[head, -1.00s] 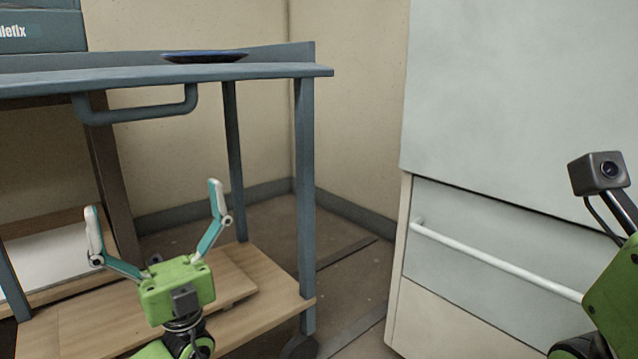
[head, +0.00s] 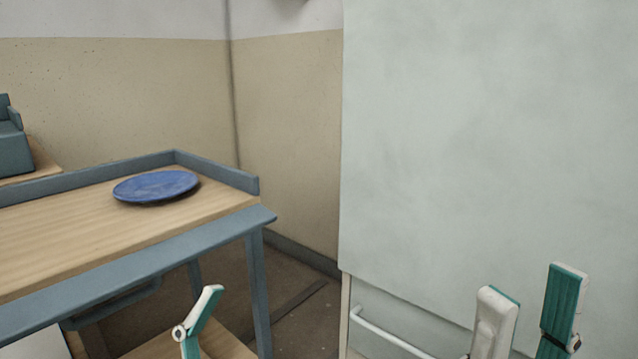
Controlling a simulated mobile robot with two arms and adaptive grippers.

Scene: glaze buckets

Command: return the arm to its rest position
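My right gripper (head: 528,278) shows at the lower right of the head view. Its two white and teal fingers point up and stand apart, with nothing between them. It is in front of the pale cabinet. My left gripper (head: 203,312) is at the bottom edge, in front of the cart's lower part. Only one of its fingers shows, tilted right with nothing against its tip; the rest of that gripper is out of view. Both arms are almost wholly below the frame.
A cart (head: 80,230) with a wooden top and blue-grey frame stands at left. A blue plate (head: 155,187) lies on it near the back right corner. A large pale cabinet (head: 480,140) with a white rail (head: 385,333) fills the right. A narrow floor gap separates them.

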